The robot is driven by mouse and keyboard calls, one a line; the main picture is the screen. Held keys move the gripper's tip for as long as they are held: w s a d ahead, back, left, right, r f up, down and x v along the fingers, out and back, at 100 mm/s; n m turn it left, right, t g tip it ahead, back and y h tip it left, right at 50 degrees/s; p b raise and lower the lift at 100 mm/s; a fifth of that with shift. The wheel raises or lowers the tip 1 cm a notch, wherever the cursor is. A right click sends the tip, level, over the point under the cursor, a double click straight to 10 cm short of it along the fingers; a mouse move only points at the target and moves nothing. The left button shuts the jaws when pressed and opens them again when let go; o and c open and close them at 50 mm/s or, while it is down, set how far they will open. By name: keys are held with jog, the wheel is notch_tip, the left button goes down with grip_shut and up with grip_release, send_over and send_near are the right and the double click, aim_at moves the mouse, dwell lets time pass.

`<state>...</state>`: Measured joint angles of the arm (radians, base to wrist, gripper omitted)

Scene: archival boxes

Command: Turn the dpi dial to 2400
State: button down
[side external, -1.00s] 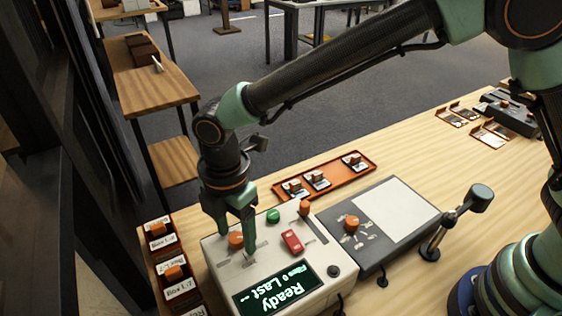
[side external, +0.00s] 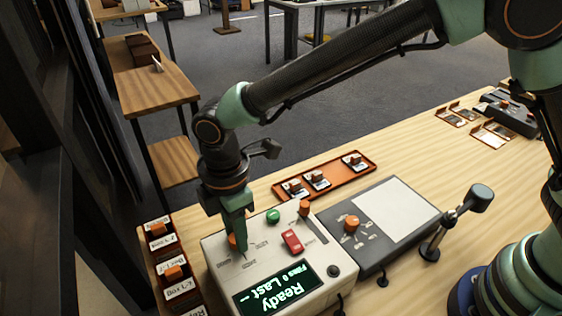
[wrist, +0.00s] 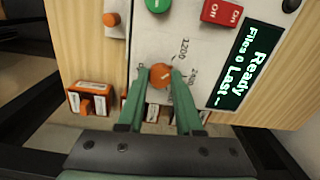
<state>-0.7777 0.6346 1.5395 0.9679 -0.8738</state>
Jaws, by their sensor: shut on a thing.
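The dpi dial is an orange round knob (wrist: 160,76) on the pale scanner panel, with a short light mark on its face. In the side view the dial (side external: 232,240) is mostly hidden behind a finger. My gripper (wrist: 159,84) points down with its two green fingers on either side of the knob, shut on it. Printed numbers lie around the dial in the wrist view; one looks like 3200 (wrist: 184,48), and another beside the right fingertip is partly legible. I cannot tell exactly which number the mark faces.
The scanner (side external: 318,297) has a lit screen (side external: 275,290) reading Ready, a red switch (side external: 292,241), a green button (side external: 273,216) and an orange slider knob (side external: 304,208). A grey unit (side external: 425,212) adjoins it. Labelled boxes (side external: 158,242) stand at left; an orange tray (side external: 335,168) lies behind.

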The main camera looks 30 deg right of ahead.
jog(key=m, duration=0.4)
jog(key=shift+r+m, duration=0.1)
jog(key=shift+m, duration=2)
jog(key=c, duration=0.6)
grip_release()
jog(key=shift+r, duration=0.1)
notch_tip(320, 180, up, 12)
jog(key=shift+f, duration=0.1)
